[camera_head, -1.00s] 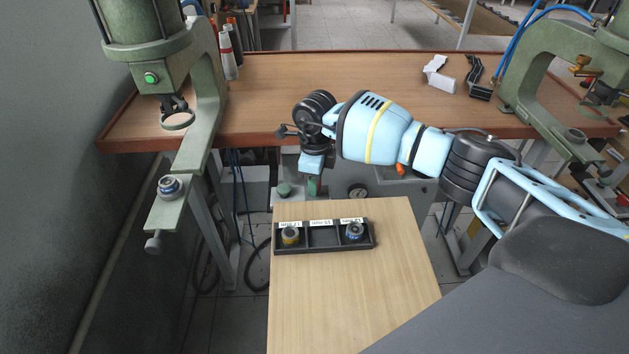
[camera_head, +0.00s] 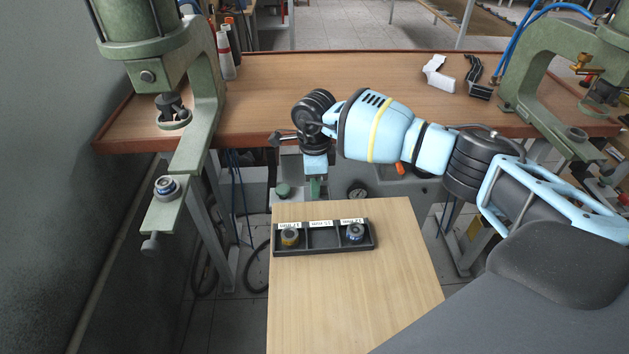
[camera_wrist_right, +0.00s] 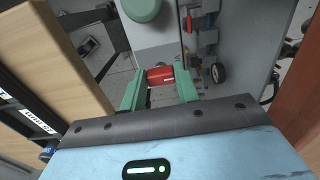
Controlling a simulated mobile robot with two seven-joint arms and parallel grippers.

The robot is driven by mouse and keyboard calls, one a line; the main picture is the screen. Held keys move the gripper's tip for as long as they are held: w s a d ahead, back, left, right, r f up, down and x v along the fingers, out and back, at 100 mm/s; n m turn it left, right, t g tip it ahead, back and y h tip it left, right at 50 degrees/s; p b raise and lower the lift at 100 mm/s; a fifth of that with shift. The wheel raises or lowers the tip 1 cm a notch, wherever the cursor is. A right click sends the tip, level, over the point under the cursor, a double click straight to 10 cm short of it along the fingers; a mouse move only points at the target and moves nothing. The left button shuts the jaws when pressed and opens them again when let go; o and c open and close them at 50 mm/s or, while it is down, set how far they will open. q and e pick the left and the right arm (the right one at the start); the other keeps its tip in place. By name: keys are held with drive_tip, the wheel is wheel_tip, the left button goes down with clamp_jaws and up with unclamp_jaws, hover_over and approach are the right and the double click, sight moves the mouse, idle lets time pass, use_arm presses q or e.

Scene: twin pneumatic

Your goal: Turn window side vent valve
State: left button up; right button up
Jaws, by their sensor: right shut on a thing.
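My right gripper (camera_head: 316,188) reaches down past the bench's front edge to a grey panel below it. In the right wrist view its green fingers (camera_wrist_right: 161,90) are closed about a red valve handle (camera_wrist_right: 160,76), which I take for the vent valve. The handle lies crosswise between the fingertips. In the head view my gripper hides the handle. The window side press (camera_head: 190,100) stands at the left by the grey wall, and its round lamp (camera_head: 148,76) is unlit. My left gripper is not in view.
A green round knob (camera_head: 283,190) sits on the panel just left of my gripper; the right wrist view shows it too (camera_wrist_right: 140,8). A gauge (camera_head: 357,190) is to the right. A wooden stand (camera_head: 350,310) carries a black tray (camera_head: 324,250) in front.

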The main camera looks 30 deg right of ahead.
drive_tip(key=o, duration=1)
drive_tip(key=shift+r, duration=0.1)
wheel_tip(320, 180, up, 8)
drive_tip(key=shift+f, duration=0.2)
